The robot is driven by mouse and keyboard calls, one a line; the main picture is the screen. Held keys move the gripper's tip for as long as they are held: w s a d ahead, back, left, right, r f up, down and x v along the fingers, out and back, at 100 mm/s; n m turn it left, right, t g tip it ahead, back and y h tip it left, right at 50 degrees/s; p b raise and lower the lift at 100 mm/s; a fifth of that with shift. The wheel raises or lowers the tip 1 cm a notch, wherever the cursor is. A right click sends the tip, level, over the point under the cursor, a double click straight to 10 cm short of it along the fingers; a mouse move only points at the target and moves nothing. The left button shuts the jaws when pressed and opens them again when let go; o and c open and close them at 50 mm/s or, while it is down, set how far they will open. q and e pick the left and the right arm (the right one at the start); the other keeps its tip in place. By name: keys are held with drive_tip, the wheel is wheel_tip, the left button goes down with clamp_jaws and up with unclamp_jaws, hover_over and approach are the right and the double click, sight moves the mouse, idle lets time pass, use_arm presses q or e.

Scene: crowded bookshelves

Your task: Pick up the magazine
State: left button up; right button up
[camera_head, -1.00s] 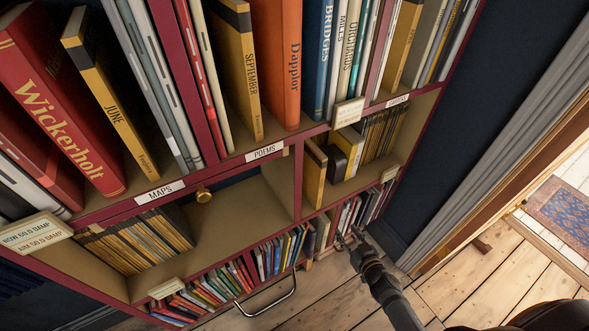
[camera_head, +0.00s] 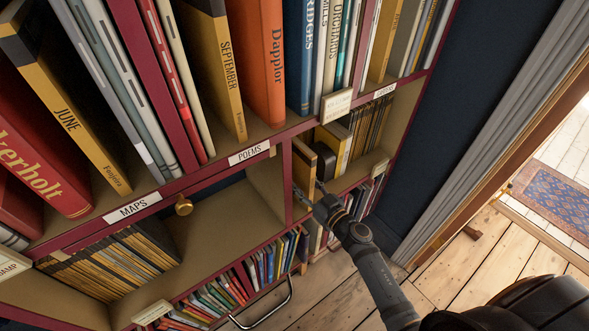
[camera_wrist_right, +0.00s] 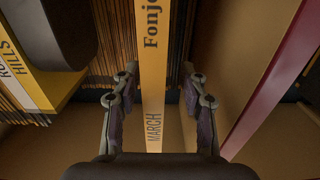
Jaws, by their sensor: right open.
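A yellow-spined magazine (camera_head: 303,161) marked "MARCH" stands upright in the middle-shelf compartment, just right of the red divider. Its spine (camera_wrist_right: 153,70) runs down the centre of the right wrist view. My right gripper (camera_head: 309,190) is in front of the magazine's lower part. In the wrist view its open fingers (camera_wrist_right: 160,78) stand on either side of the spine, with a visible gap at each side. Whether the fingertips reach past the spine's front edge is hard to tell. My left gripper is out of view.
A rounded black object (camera_head: 325,161) stands close right of the magazine, before a yellow-and-white book (camera_wrist_right: 32,88). The dark red divider (camera_wrist_right: 266,85) is on the other side. Dark thin volumes (camera_head: 368,127) line the compartment.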

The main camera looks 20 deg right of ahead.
sight(297, 175)
drive_tip(key=x, duration=0.4)
drive_tip(key=shift+w+d+f, duration=0.15)
drive_tip(key=shift+w, duration=0.2)
drive_tip(key=shift+s, duration=0.1)
clamp_jaws()
